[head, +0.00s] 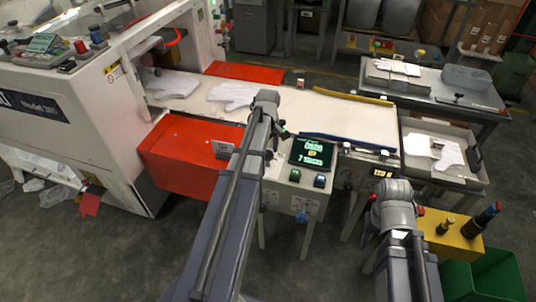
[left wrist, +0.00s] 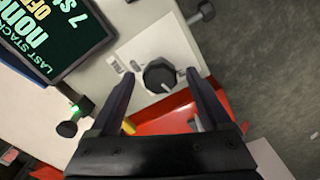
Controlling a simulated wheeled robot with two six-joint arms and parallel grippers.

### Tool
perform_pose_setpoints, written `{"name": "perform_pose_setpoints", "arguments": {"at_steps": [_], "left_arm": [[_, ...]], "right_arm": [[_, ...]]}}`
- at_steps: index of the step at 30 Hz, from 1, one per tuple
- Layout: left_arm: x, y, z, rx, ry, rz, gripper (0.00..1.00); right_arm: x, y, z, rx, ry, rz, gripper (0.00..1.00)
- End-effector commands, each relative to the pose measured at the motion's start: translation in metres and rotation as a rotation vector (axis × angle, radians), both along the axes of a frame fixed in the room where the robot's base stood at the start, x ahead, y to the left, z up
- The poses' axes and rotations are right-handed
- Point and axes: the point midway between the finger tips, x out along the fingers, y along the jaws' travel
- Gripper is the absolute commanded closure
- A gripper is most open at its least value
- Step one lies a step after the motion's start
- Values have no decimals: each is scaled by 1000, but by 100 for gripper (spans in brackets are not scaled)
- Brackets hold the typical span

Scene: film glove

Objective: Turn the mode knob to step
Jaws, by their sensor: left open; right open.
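The mode knob (left wrist: 160,75) is a dark round knob on a pale plate with small printed marks in the left wrist view. The marks are too small to read, so I cannot tell its setting. My left gripper (left wrist: 159,77) is open, with one finger on each side of the knob. A gap seems to show on both sides; I cannot tell contact. In the head view my left gripper (head: 278,132) is over the control panel (head: 290,198), and my arm hides the knob. My right gripper (head: 396,200) is by the panel's right end, its fingers mostly hidden by the wrist.
A dark screen (head: 311,153) with green text sits beside the knob; it also shows in the left wrist view (left wrist: 50,30). Panel buttons (head: 319,181) are below it. A red cover (head: 190,150) lies to the left. A yellow box (head: 455,238) and green bin (head: 485,275) stand at right.

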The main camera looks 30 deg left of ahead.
Motion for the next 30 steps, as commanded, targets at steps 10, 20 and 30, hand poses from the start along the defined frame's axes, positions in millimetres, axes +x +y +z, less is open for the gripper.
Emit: {"name": "perform_pose_setpoints", "arguments": {"at_steps": [10, 20, 30], "left_arm": [[0, 0, 1, 0, 0, 0, 44], [0, 0, 1, 0, 0, 0, 81], [0, 0, 1, 0, 0, -5, 100]], "right_arm": [[0, 0, 1, 0, 0, 0, 50], [0, 0, 1, 0, 0, 0, 50], [0, 0, 1, 0, 0, 0, 50]]}}
